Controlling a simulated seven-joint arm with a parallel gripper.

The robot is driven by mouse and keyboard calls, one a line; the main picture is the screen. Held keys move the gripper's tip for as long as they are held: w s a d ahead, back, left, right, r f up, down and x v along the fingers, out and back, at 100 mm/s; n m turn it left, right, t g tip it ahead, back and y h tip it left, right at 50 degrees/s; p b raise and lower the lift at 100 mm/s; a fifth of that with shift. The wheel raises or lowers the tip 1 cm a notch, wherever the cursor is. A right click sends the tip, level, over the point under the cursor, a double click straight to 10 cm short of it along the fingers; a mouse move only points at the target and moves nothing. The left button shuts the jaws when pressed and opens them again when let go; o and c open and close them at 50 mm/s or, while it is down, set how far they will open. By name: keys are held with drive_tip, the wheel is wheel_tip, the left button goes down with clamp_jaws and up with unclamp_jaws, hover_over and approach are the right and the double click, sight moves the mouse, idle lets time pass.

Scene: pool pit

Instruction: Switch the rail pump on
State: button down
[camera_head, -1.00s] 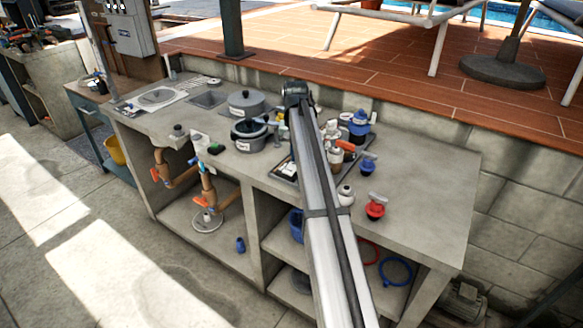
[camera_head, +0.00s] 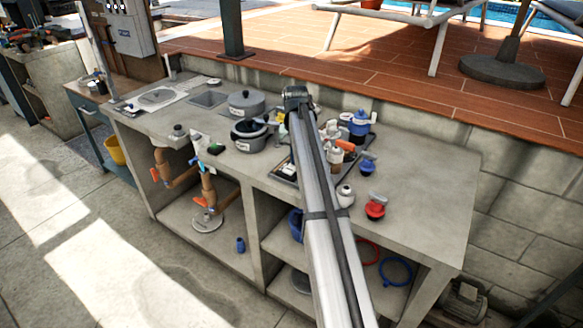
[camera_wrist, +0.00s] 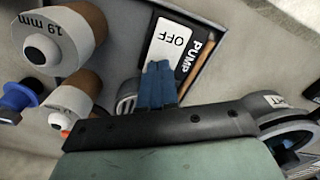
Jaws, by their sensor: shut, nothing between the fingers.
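The pump switch (camera_wrist: 172,42) shows in the wrist view as a white face marked OFF beside a black strip lettered PUMP. My gripper (camera_wrist: 158,68) is shut and empty, its blue fingertips together at the lower end of the white face. They cover part of that end. I cannot tell whether they touch it. In the head view my arm crosses the bench and hides the gripper. A small white piece (camera_head: 289,169) shows there on the dark tray beside my arm, but I cannot tell whether it is the switch.
In the wrist view, a cylinder marked 19 mm (camera_wrist: 70,32) and a blue fitting (camera_wrist: 18,97) lie left of the fingers. In the head view, grey pots (camera_head: 246,103) stand left of my arm; blue and red valves (camera_head: 375,207) stand right. The bench's right end is clear.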

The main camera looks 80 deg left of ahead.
drive_tip(key=shift+f, duration=0.2)
drive_tip(key=shift+r, duration=3.55)
drive_tip(key=shift+d+f, duration=0.1)
